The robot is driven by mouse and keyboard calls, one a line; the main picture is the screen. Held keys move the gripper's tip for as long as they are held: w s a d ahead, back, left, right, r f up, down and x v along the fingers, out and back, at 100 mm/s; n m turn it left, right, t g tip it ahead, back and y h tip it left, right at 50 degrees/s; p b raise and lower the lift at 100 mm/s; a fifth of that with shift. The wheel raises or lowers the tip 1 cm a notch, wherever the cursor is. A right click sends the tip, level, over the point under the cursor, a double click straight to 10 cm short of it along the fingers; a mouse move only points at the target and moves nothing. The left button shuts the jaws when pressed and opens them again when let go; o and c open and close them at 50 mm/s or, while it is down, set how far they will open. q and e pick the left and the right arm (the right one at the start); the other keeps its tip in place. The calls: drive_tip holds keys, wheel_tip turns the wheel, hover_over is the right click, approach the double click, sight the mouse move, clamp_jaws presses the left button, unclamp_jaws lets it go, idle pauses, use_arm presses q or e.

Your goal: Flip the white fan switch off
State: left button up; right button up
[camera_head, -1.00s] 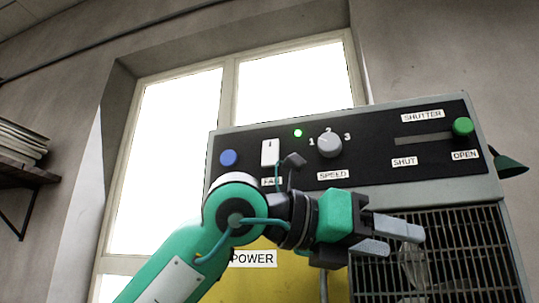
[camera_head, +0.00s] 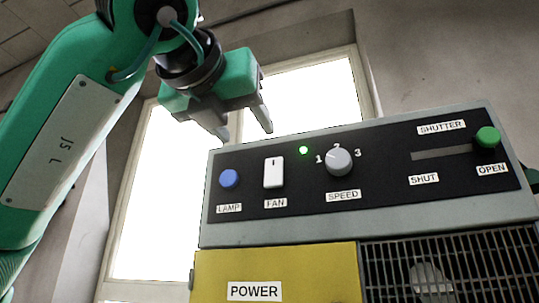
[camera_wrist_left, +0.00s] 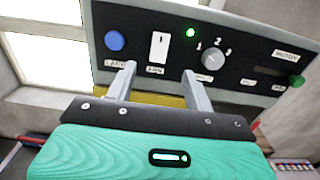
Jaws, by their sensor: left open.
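The white fan switch (camera_head: 274,172) sits on the black panel above its FAN label, right of the blue lamp button (camera_head: 229,179). A small dark mark shows on its upper part. It also shows in the left wrist view (camera_wrist_left: 158,48), beyond and between my fingertips. My left gripper (camera_head: 245,131) is open and empty, up and to the left of the switch in the head view, with its fingers pointing down. In the left wrist view its two fingers (camera_wrist_left: 157,70) are spread below the panel controls. The fingers look apart from the switch. My right gripper is not in view.
A green light (camera_head: 304,150) glows right of the switch. The grey speed knob (camera_head: 339,162) and green shutter slider (camera_head: 487,137) are farther right. A yellow POWER cover (camera_head: 310,270) and a dark grille (camera_head: 470,270) lie below. A bright window stands behind.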

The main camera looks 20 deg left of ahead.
sight(273, 166)
use_arm(q)
drive_tip(key=w+p, duration=0.2)
drive_tip(key=w, duration=0.3)
drive_tip(key=w+p, duration=0.3)
drive_tip(key=w, duration=0.2)
drive_tip(key=shift+w+d+r, duration=0.1)
drive_tip(key=shift+d+r, duration=0.05)
drive_tip(key=shift+w+f, duration=0.2)
drive_tip(key=shift+w, duration=0.6)
